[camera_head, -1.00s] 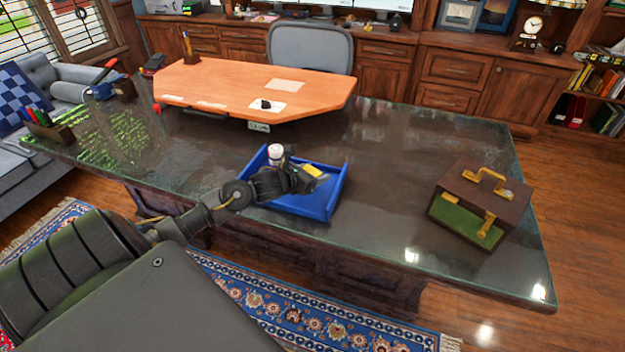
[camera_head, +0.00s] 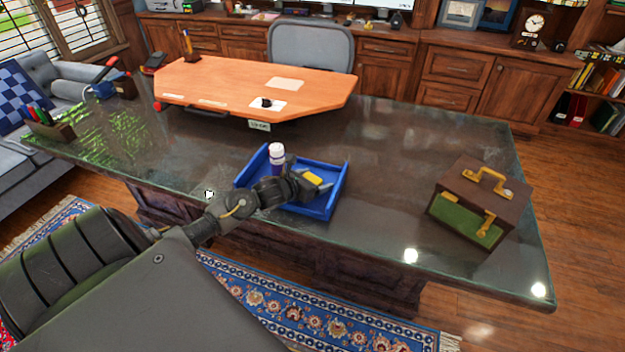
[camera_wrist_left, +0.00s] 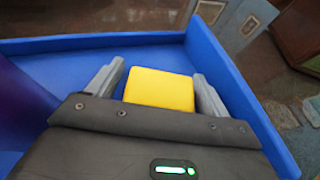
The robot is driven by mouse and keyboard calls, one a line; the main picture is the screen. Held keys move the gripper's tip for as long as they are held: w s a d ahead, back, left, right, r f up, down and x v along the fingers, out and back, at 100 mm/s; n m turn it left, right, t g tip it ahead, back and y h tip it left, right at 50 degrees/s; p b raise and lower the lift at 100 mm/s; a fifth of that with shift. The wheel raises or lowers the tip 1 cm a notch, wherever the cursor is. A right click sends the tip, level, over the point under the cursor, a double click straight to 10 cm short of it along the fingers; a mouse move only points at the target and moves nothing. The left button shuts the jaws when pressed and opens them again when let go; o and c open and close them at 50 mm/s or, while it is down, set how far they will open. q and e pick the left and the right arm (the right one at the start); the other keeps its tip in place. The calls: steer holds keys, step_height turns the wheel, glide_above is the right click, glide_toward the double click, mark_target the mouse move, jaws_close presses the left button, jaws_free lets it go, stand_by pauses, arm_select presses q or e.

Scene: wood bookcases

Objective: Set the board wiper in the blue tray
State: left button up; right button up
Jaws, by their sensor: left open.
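The blue tray (camera_head: 336,194) stands on the dark glass-topped desk, near its front edge. The board wiper shows as a yellow block (camera_head: 313,179), inside the tray's outline. My left gripper (camera_head: 322,184) reaches over the tray from the left. In the left wrist view the yellow wiper (camera_wrist_left: 160,88) sits between the two grey fingers of the open gripper (camera_wrist_left: 158,70), with small gaps beside it. The tray's floor and walls (camera_wrist_left: 90,42) surround them. The wiper's underside is hidden, so I cannot tell if it touches the floor. My right gripper is out of view.
A white-capped bottle (camera_head: 277,155) stands at the tray, left of the wiper. A brown case with brass handle (camera_head: 480,203) stands on the desk's right. A raised orange desktop (camera_head: 240,88) is behind. The glass between tray and case is clear.

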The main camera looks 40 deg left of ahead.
arm_select(q)
steer(key=shift+r, duration=0.15)
steer(key=v, duration=1.1)
steer(key=shift+b, duration=0.3)
steer(key=shift+s, duration=0.3)
steer(key=shift+s+r, duration=0.15)
steer(key=shift+s, duration=0.05)
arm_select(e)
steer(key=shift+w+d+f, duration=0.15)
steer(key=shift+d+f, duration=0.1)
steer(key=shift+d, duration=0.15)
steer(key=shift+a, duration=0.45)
